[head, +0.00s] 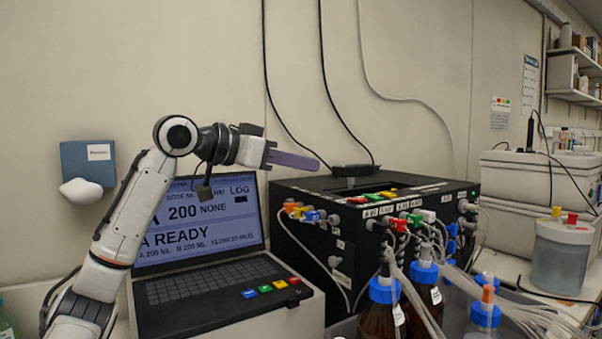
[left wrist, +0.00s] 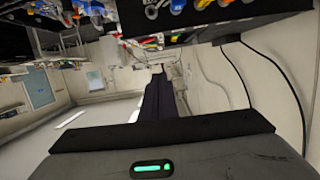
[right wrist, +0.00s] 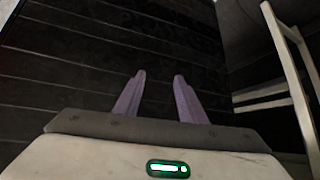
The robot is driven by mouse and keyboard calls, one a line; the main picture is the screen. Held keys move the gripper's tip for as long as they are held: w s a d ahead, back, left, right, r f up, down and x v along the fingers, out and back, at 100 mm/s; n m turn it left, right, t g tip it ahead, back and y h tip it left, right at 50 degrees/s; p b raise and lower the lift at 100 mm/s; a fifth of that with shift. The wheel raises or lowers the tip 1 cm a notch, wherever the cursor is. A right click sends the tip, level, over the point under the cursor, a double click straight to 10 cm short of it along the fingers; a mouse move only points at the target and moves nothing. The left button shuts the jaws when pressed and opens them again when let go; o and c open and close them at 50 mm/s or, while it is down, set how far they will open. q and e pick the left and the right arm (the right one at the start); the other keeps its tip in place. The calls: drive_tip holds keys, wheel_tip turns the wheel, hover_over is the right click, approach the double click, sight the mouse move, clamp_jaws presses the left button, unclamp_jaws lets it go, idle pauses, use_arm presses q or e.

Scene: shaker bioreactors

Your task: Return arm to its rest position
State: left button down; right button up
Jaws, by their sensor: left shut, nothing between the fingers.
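My left arm comes in from the left in the head view and is raised in front of the laptop screen. My left gripper (head: 318,163) points right, just left of and above the top of the black bioreactor box (head: 310,240). Its purple fingers are together with nothing between them; they also show closed in the left wrist view (left wrist: 157,75). My right gripper (right wrist: 160,75) shows only in the right wrist view. Its two purple fingers are apart and empty, over a dark slatted surface.
A laptop (head: 200,285) stands beside the box. Bottles with blue caps (head: 384,290) and many tubes crowd the front of the box. A clear container (head: 562,262) and white bins (head: 535,190) stand at the right.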

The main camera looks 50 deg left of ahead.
use_arm(q)
drive_tip(key=shift+s, duration=0.2)
use_arm(e)
drive_tip(key=shift+w+r, duration=0.15)
drive_tip(key=shift+w, duration=0.05)
